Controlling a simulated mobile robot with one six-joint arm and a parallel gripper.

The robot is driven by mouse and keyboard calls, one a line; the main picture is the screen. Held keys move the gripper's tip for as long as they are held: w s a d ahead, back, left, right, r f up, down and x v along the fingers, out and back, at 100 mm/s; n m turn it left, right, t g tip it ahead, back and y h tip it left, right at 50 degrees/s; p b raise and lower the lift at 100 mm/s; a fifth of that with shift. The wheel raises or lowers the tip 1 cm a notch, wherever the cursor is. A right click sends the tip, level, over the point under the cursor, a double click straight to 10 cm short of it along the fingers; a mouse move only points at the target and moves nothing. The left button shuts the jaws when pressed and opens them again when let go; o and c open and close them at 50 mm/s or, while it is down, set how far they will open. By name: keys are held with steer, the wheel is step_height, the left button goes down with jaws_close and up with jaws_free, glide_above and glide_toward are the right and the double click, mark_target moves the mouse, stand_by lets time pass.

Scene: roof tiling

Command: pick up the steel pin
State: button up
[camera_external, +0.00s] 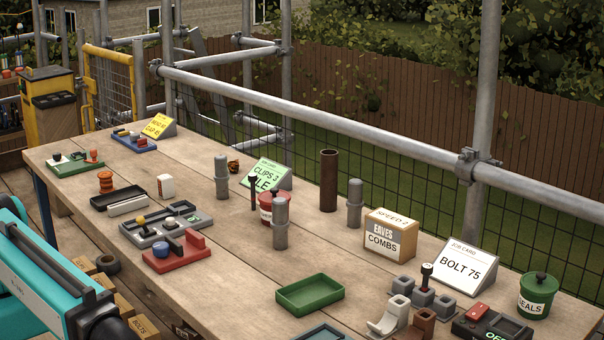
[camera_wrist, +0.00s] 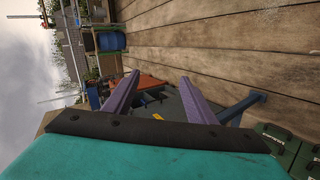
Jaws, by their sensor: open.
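Three grey, steel-looking upright pins with collars stand on the wooden bench in the external view. One is at the back left (camera_external: 222,176), one nearer the front (camera_external: 280,224), and one to the right (camera_external: 354,204). I cannot tell which of them the task means. My gripper (camera_wrist: 160,76) shows in the wrist view with its two purple fingers apart and nothing between them. It faces the deck area, and no pin shows in that view. In the external view my teal arm is at the lower left, away from the pins, and its fingers are not visible.
A brown tube (camera_external: 328,181), a red tub (camera_external: 267,208) and an eaves combs box (camera_external: 390,235) stand near the pins. An empty green tray (camera_external: 310,294) lies in front. A scaffold rail (camera_external: 330,115) runs behind the bench (camera_external: 225,270).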

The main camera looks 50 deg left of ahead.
step_height(320, 180, up, 5)
steer(key=w+d, duration=0.1)
steer(key=w+a+r+t+p, duration=0.2)
steer(key=w+a+r+t, duration=0.15)
steer(key=w, duration=0.75)
steer(key=w+a+r+t+p, duration=0.2)
steer(key=w+a+t, duration=0.15)
steer(key=w, duration=0.75)
steer(key=w+a+r+t+p, duration=0.2)
steer(key=w+a+r+t, duration=0.15)
steer(key=w, duration=0.75)
steer(key=w+a+r+m+t+y+p, duration=0.15)
steer(key=w+a+r, duration=0.25)
steer(key=w+a, duration=0.6)
steer(key=w+a+r+t+y+p, duration=0.25)
steer(key=w+a+r, duration=0.25)
steer(key=w+a, duration=0.5)
steer(key=m+h+p, duration=0.4)
steer(key=p, duration=0.1)
glide_above(283, 200)
steer(key=shift+t, duration=0.25)
steer(key=f, duration=0.4)
steer(key=shift+w+f, duration=0.1)
steer(key=shift+w, duration=0.15)
steer(key=shift+s+a+f+h, duration=0.15)
steer(key=shift+f+h, duration=0.05)
steer(key=shift+h, duration=0.1)
